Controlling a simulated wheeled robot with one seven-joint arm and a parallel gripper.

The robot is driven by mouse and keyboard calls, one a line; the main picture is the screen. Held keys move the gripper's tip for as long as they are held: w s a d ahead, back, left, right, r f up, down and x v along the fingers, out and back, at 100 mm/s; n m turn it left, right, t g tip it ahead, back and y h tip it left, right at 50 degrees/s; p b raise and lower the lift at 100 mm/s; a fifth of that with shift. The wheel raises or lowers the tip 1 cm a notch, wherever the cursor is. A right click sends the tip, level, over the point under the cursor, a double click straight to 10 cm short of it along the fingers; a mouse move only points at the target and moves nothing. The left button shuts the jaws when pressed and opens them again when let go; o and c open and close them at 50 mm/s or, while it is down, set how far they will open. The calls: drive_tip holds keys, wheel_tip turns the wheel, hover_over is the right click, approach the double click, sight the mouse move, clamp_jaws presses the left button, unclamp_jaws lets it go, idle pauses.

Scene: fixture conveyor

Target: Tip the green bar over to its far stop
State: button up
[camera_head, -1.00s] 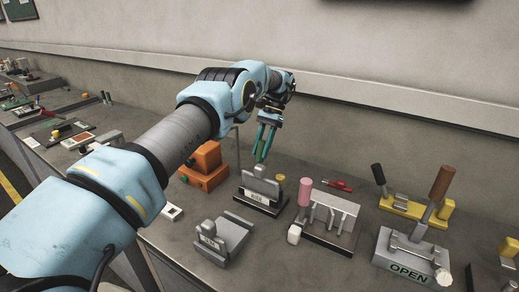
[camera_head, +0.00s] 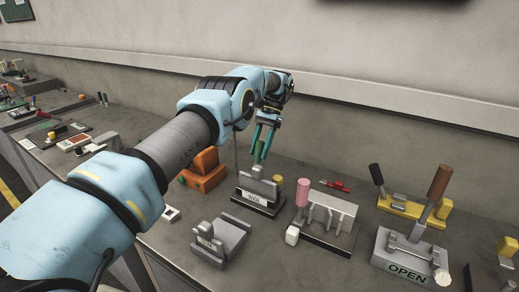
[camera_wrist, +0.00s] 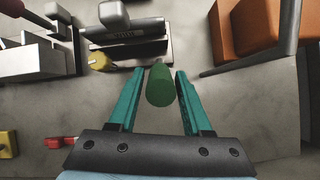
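The green bar (camera_wrist: 160,87) shows in the wrist view as a rounded green cylinder, seen nearly end-on. It sits between the two teal fingers of my gripper (camera_wrist: 158,90), with a visible gap on both sides. In the head view my gripper (camera_head: 263,144) points down above the grey labelled fixture (camera_head: 258,198). Its fingers are apart there. I cannot pick the bar out from the fingers in the head view. The lower part of the bar and its pivot are hidden, so its tilt is hard to tell. The same fixture also shows in the wrist view (camera_wrist: 125,32).
An orange block (camera_head: 205,172) and a thin grey rod (camera_head: 236,150) stand left of my gripper. A pink-handled fixture (camera_head: 302,194) and an OPEN-labelled fixture (camera_head: 385,255) stand further right. A low grey fixture (camera_head: 232,232) lies in front.

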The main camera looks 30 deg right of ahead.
drive_tip(key=shift+r, duration=0.1)
drive_tip(key=shift+r+b, duration=0.25)
drive_tip(key=shift+b, duration=0.05)
wheel_tip(320, 180, up, 8)
drive_tip(key=shift+r+p, duration=0.15)
drive_tip(key=shift+p, duration=0.65)
drive_tip(key=shift+r+p, duration=0.55)
drive_tip(key=shift+c, duration=0.2)
